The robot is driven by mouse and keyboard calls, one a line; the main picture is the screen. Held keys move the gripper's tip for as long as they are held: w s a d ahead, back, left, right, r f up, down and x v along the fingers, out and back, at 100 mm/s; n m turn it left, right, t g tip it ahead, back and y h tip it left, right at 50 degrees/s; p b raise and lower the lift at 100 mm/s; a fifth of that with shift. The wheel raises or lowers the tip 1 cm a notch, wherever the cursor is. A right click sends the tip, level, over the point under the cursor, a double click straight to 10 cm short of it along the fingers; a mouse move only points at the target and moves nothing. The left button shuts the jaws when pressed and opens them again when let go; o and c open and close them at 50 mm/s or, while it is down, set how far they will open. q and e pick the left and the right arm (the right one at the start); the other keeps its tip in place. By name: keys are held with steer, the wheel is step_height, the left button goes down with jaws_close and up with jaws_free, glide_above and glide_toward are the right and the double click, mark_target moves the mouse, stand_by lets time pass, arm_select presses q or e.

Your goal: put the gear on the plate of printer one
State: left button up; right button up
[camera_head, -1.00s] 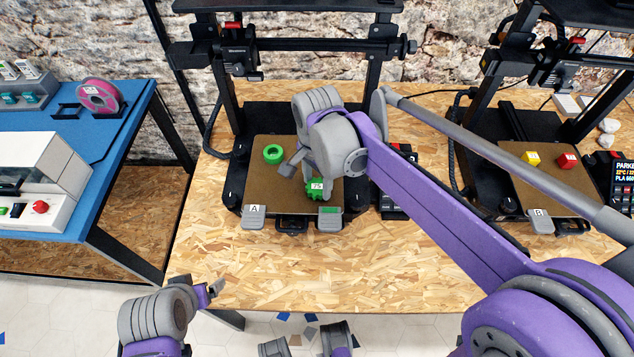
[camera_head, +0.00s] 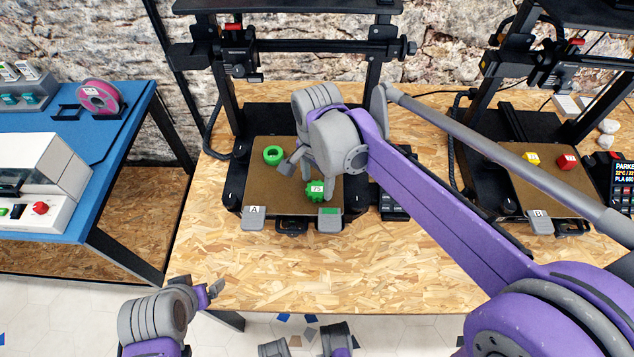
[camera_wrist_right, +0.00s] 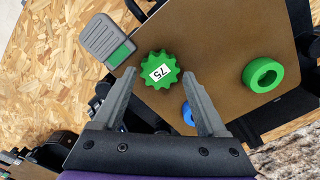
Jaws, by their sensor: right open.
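The green gear (camera_head: 316,188), labelled 75, is on or just over the brown plate (camera_head: 265,187) of the printer marked A, near its front right. In the right wrist view the gear (camera_wrist_right: 160,70) shows at the fingertips, with its label facing up. My right gripper (camera_head: 309,178) is open over the plate, its fingers on either side of the gear and apart from each other. The wrist view shows the open fingers (camera_wrist_right: 158,78) too. My left gripper (camera_head: 215,289) is low at the front left, away from the plate; its opening is unclear.
A green ring (camera_head: 273,155) lies on the same plate, at the back left. A blue piece (camera_wrist_right: 187,113) shows between my right fingers in the wrist view. A second printer's plate, marked B (camera_head: 538,214), holds yellow and red cubes. The front wooden tabletop (camera_head: 270,270) is clear.

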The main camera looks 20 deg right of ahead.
mark_target(317, 189)
step_height(317, 189, up, 11)
steer(key=p, duration=0.1)
steer(key=shift+f, duration=0.2)
stand_by(0.4)
steer(key=s+d+f+n+t+p, duration=0.2)
steer(key=s+d+f+n, duration=0.1)
steer(key=s+n, duration=0.3)
steer(key=s+d+f+n+t+p, duration=0.3)
steer(key=s+f+n, duration=0.2)
steer(key=s, duration=0.3)
steer(key=shift+d+f+n, duration=0.3)
steer(key=shift+f+n, duration=0.1)
steer(key=shift+n, duration=0.2)
